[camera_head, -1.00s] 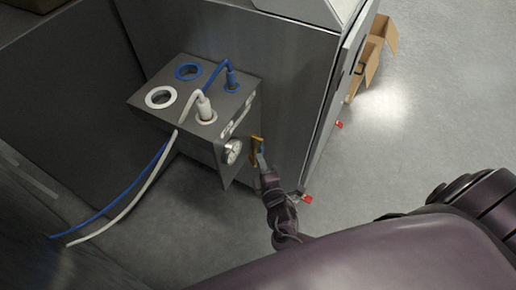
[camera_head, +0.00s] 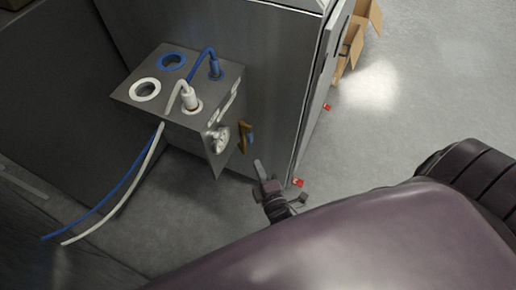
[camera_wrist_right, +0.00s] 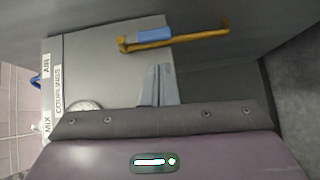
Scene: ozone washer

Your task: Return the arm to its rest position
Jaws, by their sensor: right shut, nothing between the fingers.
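My right gripper (camera_head: 258,166) is shut and empty in the head view, a little below and right of the yellow handle with a blue grip (camera_head: 246,137) on the side of the grey coupling box (camera_head: 168,104). A gap shows between the fingertips and the handle. In the right wrist view the shut fingers (camera_wrist_right: 157,80) point toward the box, below the yellow handle with its blue grip (camera_wrist_right: 155,36). My right arm (camera_head: 350,235) fills the lower right of the head view. My left gripper is not in view.
A blue connector (camera_head: 215,68) and a white connector (camera_head: 190,98) sit on the box top. A round gauge (camera_head: 220,138) is on its front. The metal cabinet (camera_head: 255,70) stands behind. Blue and white hoses (camera_head: 118,195) hang left. Open floor (camera_head: 400,110) and a cardboard box (camera_head: 365,30) lie right.

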